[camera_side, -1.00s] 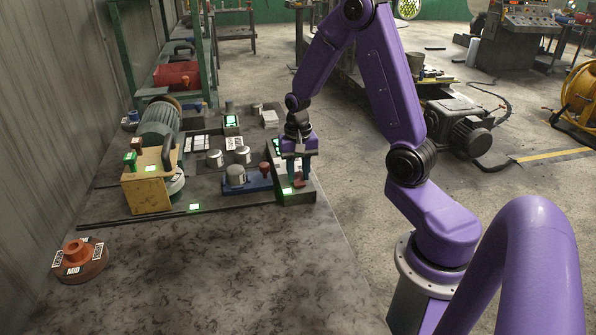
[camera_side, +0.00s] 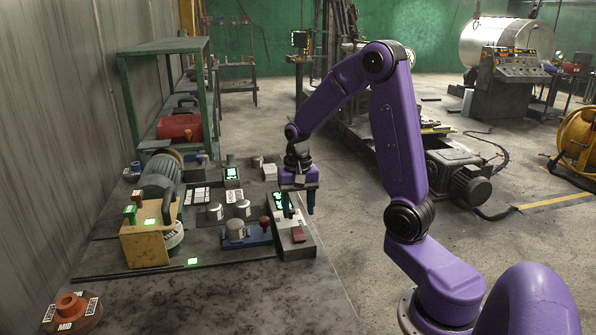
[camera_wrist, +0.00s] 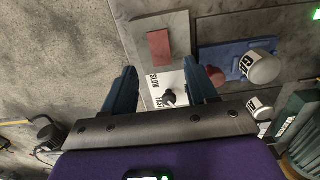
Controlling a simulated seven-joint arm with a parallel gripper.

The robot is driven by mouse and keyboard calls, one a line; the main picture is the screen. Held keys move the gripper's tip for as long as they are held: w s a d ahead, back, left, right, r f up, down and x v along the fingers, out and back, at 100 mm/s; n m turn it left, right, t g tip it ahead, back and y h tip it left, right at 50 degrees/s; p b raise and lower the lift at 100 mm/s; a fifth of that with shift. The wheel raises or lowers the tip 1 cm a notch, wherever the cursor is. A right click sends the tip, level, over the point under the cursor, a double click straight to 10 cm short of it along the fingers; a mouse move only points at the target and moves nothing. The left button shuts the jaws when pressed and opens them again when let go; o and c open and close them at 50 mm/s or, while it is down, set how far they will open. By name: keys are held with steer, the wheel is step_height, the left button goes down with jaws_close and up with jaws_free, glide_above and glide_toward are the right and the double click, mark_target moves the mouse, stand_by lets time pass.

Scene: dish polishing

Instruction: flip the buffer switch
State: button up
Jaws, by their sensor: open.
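The fingers appear clear of the knob. A red pad (camera_wrist: 159,43) lies on the box just beyond the plate; it shows in the side view too (camera_side: 298,236). I cannot tell which way the switch is set.
A blue base (camera_wrist: 232,60) with a lettered metal pot and red knob sits right beside the box. A green motor (camera_side: 160,178) and yellow box (camera_side: 145,245) stand at left. An orange round piece (camera_side: 72,308) is front left.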

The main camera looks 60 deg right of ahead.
step_height(320, 180, up, 11)
steer(key=shift+d+r, duration=0.15)
steer(key=shift+r, duration=0.05)
steer(key=shift+w, duration=0.1)
stand_by(0.4)
steer(key=s+a+f+n, duration=0.1)
steer(key=s+a+n, duration=0.35)
steer(key=a, duration=0.25)
steer(key=s+a+f+n, duration=0.2)
steer(key=s+a+n, duration=0.2)
steer(key=a+n, duration=0.3)
steer(key=s+a+f+n, duration=0.1)
steer(key=s+a+n, duration=0.1)
steer(key=s+n, duration=0.3)
steer(key=s+a+f+n, duration=0.2)
steer(key=s+n, duration=0.3)
steer(key=s, duration=0.4)
steer(key=shift+s+a+f, duration=0.2)
steer(key=shift+s+a, duration=0.2)
